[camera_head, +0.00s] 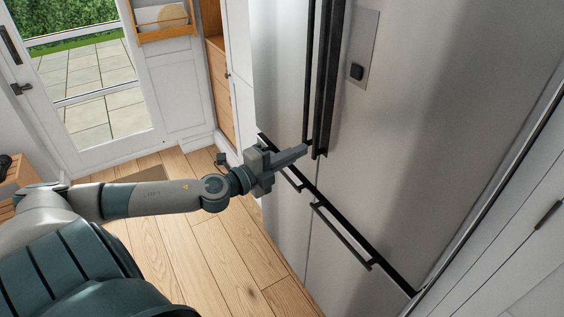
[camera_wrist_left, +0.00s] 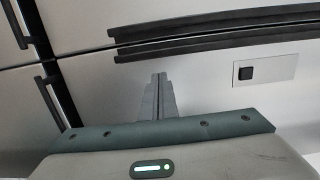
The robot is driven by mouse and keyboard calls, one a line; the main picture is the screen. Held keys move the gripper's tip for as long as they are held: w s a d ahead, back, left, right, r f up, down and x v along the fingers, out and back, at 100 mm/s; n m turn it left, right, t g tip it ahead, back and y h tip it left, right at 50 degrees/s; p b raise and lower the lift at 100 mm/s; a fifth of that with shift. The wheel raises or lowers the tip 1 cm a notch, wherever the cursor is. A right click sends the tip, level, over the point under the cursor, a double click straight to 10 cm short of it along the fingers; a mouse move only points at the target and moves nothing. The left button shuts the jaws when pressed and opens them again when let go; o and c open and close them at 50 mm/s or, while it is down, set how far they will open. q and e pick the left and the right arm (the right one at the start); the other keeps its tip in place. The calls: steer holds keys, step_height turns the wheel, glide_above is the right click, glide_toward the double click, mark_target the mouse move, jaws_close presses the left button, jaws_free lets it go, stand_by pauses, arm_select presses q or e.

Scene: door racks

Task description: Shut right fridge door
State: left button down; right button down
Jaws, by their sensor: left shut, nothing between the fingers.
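The right fridge door (camera_head: 430,110) is a tall steel panel with a small dispenser plate (camera_head: 362,48) and a long black vertical handle (camera_head: 328,75). It looks shut or nearly shut, roughly in line with the left fridge door (camera_head: 278,60). In the left wrist view the right door (camera_wrist_left: 215,95) fills the area around the fingers. My left gripper (camera_head: 304,150) is shut and empty, by the lower ends of the handles. Its fingers (camera_wrist_left: 158,78) point at the right door's face; I cannot tell if they touch. My right gripper is out of view.
Lower drawers with black bar handles (camera_head: 342,236) sit below the doors. White cabinet fronts (camera_head: 535,255) stand close at the right. Wooden floor (camera_head: 225,250) is clear in front of the fridge. A glass door (camera_head: 85,85) is at the back left.

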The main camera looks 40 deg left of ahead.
arm_select(q)
steer(key=shift+a+b+v, duration=0.2)
steer(key=shift+b+v, duration=0.65)
steer(key=shift+v, duration=1.3)
